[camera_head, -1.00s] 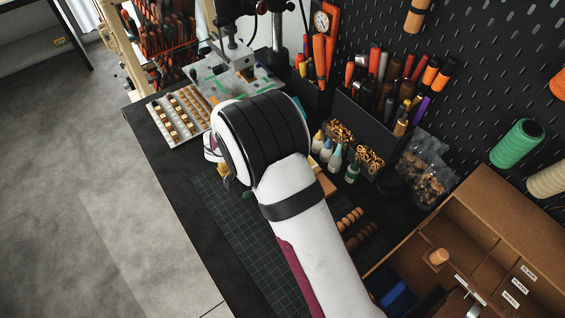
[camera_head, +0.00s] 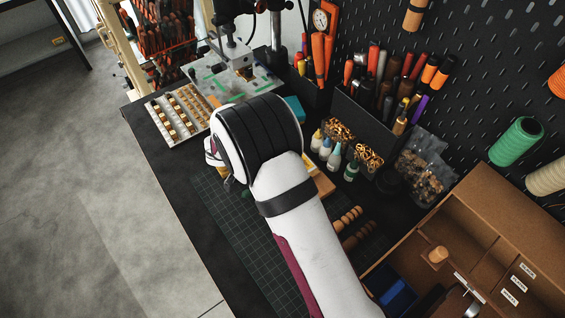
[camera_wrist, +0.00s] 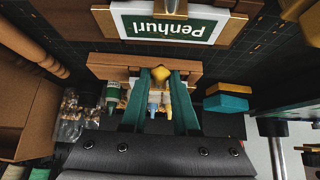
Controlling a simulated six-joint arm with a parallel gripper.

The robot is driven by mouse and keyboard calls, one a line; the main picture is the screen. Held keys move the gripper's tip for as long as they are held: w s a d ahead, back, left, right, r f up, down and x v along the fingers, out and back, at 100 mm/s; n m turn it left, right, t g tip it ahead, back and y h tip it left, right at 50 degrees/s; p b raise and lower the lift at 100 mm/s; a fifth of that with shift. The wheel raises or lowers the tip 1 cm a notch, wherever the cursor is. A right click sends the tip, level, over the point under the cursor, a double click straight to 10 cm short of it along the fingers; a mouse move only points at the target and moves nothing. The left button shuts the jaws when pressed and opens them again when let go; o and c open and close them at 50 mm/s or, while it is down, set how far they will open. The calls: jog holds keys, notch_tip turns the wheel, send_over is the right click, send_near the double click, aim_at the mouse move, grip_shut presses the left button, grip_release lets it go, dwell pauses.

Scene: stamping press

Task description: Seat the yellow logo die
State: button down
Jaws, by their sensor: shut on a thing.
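My gripper (camera_wrist: 160,76) shows in the wrist view as two teal fingers, shut on a small yellow piece that looks like the yellow logo die (camera_wrist: 160,73). The die sits between the fingertips; its stamped face cannot be made out. In the head view the gripper and die are hidden behind my white and black arm. The stamping press (camera_head: 238,50) stands at the back, beyond my arm, over a pale plate (camera_head: 212,84) with green strips. A framed "Penhurl" sign (camera_wrist: 170,25) appears upside down in the wrist view, beyond the fingertips.
A pale tray (camera_head: 155,110) of small brass-coloured pieces lies left of the press. A teal block (camera_wrist: 226,103) lies right of the fingers in the wrist view. Glue bottles (camera_head: 334,158), a tool bin (camera_head: 362,118) and a wooden organizer (camera_head: 480,225) line the right. The green mat (camera_head: 240,225) has bare room.

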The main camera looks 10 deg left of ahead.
jog(key=shift+f, duration=0.6)
jog(key=c, duration=0.6)
grip_release()
jog(key=shift+r, duration=0.1)
jog(key=v, duration=1.5)
jog(key=shift+s+a+r, duration=0.2)
jog(key=shift+r, duration=0.05)
